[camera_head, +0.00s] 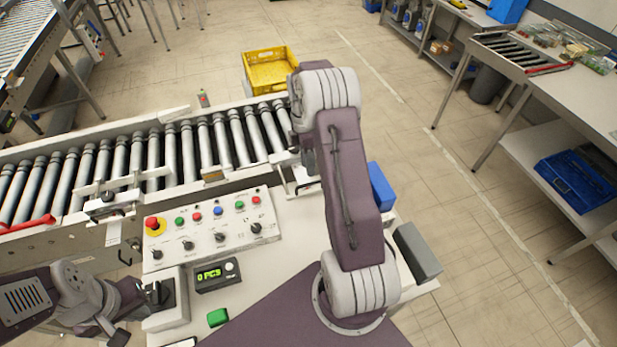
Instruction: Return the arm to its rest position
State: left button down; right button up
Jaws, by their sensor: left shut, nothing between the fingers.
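My left arm comes in from the lower left. Its dark left gripper (146,294) is shut and empty beside a small white box (166,312) at the left edge of the control table; I cannot tell whether they touch. My right arm, purple and light grey, rises from the bottom middle and is bent at the top over the end of the roller conveyor (190,145). Its gripper cannot be made out; the arm's own links cover that area.
A control panel (210,228) with coloured buttons and a green counter display (208,274) lie between my arms. A yellow crate (272,88) stands beyond the conveyor. A blue crate (577,182) is on the right workbench's shelf. Floor between is open.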

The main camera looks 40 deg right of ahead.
jog(key=shift+w+d+r, duration=0.1)
jog(key=shift+w+r, duration=0.1)
jog(key=shift+r, duration=0.9)
